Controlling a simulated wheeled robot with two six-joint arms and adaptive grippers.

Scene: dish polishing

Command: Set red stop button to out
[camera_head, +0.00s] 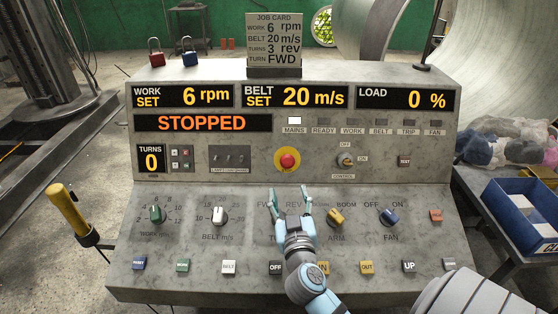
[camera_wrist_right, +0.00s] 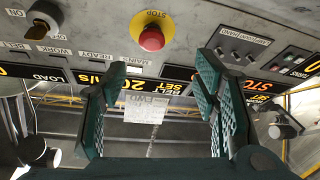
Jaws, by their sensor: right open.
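The red stop button (camera_head: 287,160) sits on a yellow disc on the upright face of the grey console, below the STOPPED display. In the right wrist view the red stop button (camera_wrist_right: 151,39) shows at the top middle, with STOP on its yellow disc. My right gripper (camera_head: 290,192) is open and empty, a little below the button in the head view. In the right wrist view its two green fingers (camera_wrist_right: 160,85) stand apart, with the button between and beyond them. I cannot tell whether the button is in or out. My left gripper is not in view.
The sloped lower panel (camera_head: 185,245) carries several knobs and square buttons around my right arm. The control key switch (camera_head: 345,159) is right of the stop button. A job card (camera_head: 274,40) stands on top. A blue crate (camera_head: 520,215) is at the right, a yellow-handled lever (camera_head: 68,210) at the left.

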